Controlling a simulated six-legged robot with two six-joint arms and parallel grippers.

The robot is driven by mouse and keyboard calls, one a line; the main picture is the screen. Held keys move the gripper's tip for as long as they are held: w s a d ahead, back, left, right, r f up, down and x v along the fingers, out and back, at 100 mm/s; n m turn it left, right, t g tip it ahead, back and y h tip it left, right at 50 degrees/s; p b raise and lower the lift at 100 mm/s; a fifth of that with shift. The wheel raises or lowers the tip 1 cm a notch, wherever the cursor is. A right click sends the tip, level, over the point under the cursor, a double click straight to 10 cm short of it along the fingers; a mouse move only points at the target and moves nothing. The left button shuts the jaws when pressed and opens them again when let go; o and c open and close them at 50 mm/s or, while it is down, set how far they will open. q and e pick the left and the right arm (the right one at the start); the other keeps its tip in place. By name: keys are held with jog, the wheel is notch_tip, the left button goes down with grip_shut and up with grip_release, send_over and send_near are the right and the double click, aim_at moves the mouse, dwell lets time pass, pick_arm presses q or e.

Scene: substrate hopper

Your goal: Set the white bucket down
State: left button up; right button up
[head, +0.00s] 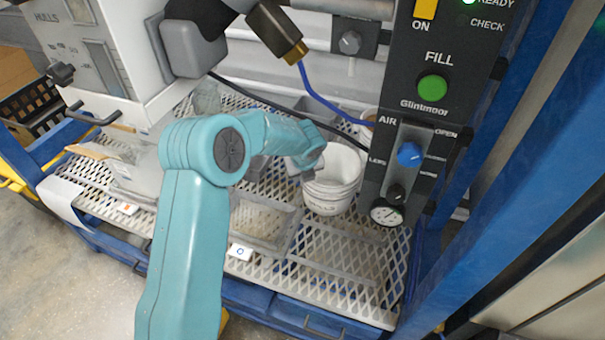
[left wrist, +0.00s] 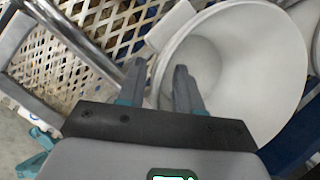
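The white bucket (head: 333,197) appears upright on the mesh shelf (head: 345,265), beside the black control panel. My left gripper (head: 303,163) is at the bucket's left rim, partly hidden by its own arm. In the left wrist view the open mouth of the white bucket (left wrist: 255,70) fills the right side. There, the two fingers of my left gripper (left wrist: 160,82) stand apart with a visible gap, one outside the rim and one over the inside. My right gripper is not in view.
The control panel (head: 430,100) has a green button, a blue knob and a gauge. A nozzle (head: 290,50) with a blue hose hangs above. A shallow clear tray (head: 262,220) lies left of the bucket. Another pale container (head: 368,125) stands behind it. The shelf's front right is clear.

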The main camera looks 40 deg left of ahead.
pick_arm(q)
jog(key=p+v, duration=0.2)
jog(key=v, duration=0.9)
jog(key=shift+r+p, duration=0.35)
jog(key=shift+p, duration=0.05)
jog(key=shift+s+d, duration=0.1)
jog(key=shift+s, duration=0.05)
